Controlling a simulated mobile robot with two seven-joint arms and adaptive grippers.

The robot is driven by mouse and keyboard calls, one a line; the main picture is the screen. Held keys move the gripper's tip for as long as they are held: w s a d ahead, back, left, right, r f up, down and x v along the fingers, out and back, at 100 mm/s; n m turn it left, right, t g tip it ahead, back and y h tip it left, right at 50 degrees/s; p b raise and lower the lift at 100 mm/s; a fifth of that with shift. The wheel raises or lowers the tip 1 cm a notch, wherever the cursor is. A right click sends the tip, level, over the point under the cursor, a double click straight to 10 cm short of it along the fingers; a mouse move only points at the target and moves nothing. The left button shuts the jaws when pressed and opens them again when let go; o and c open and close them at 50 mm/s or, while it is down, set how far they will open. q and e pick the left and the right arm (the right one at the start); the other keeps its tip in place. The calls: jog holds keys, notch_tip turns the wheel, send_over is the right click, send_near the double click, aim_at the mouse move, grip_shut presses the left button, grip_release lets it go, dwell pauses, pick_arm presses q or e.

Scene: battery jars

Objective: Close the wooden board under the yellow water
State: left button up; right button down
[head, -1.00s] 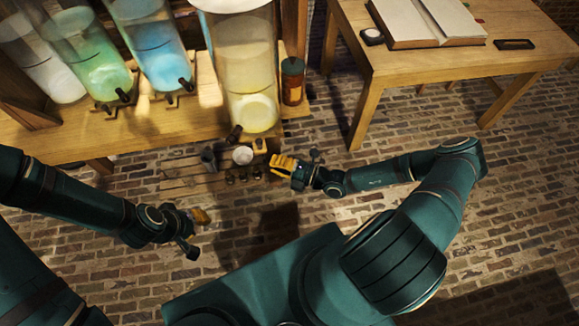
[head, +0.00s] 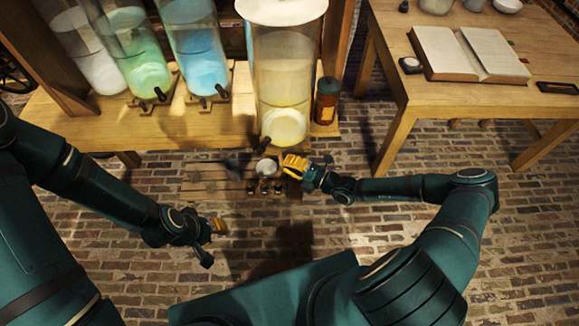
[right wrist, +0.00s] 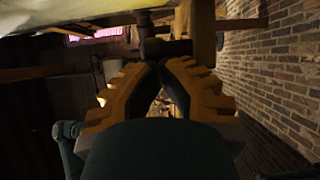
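The tall jar of yellow water (head: 284,85) stands at the right end of the wooden bench, with a dark tap (head: 262,144) low at its front. I cannot clearly make out a wooden board under it. My right gripper (head: 294,164) is just below and right of that tap, apart from it in the head view. In the right wrist view its yellow fingers (right wrist: 160,68) come together at the tips with nothing visible held; a dark tap-like part (right wrist: 165,47) is just beyond. My left gripper (head: 218,227) hangs lower left over the floor; its opening is unclear.
Blue (head: 196,55), green (head: 140,60) and white jars stand to the left on the bench (head: 200,130). An amber bottle (head: 327,103) stands right of the yellow jar. Small objects (head: 266,170) sit low below the bench. A table (head: 400,100) with an open book is at right.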

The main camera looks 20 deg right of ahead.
jog(key=w+d+b, duration=0.1)
jog(key=w, duration=0.2)
jog(key=w+d+b, duration=0.1)
jog(key=w+b, duration=0.1)
jog(key=w, duration=0.2)
jog(key=w+d+b, duration=0.1)
jog(key=w, duration=0.2)
jog(key=shift+w+d+f, duration=0.1)
jog(key=shift+w, duration=0.3)
jog(key=shift+w+d+r+b, duration=0.15)
jog(key=shift+w+r+b, duration=0.05)
jog(key=shift+w+b, duration=0.25)
